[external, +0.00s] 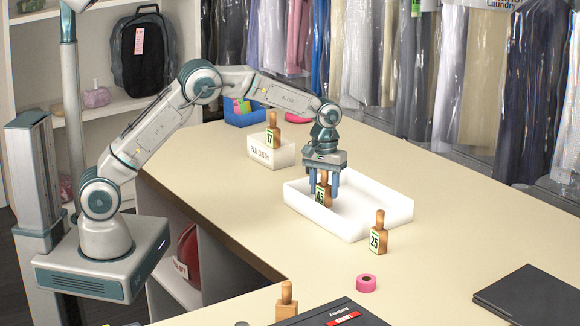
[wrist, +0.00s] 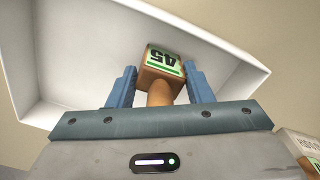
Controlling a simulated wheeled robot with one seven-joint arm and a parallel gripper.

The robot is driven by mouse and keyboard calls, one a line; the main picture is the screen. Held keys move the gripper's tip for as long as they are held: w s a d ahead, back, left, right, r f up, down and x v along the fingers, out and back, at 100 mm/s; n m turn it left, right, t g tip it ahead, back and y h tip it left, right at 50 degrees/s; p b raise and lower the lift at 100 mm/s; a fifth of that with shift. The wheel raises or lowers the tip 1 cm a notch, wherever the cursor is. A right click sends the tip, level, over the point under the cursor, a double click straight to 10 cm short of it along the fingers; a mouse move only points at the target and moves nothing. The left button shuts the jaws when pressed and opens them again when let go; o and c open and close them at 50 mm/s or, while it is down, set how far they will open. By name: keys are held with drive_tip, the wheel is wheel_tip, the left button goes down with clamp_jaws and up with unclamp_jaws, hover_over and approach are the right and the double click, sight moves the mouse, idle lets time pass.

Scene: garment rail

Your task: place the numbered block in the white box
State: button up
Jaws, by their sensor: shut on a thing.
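The white box (external: 378,222) is an open shallow tray on the beige counter; its wall also shows in the wrist view (wrist: 222,30). My gripper (external: 325,192) points down into the left part of the box. It is shut on a wooden block (external: 322,193) with a green-edged label. In the wrist view the block (wrist: 163,66) sits between the two blue fingers (wrist: 158,85), its label upside down and reading 45 or A5. Whether its bottom touches the box floor I cannot tell.
Another numbered block, 25 (external: 378,236), stands right of the box. Block 17 (external: 272,130) stands in a small white bin (external: 270,153) behind. A pink tape roll (external: 366,283) and a dark folder (external: 535,297) lie in front. Hanging garments line the back.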

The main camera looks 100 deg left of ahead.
drive_tip(key=shift+f, duration=0.95)
drive_tip(key=shift+f, duration=0.2)
drive_tip(key=o, duration=1.1)
drive_tip(key=shift+r, duration=0.1)
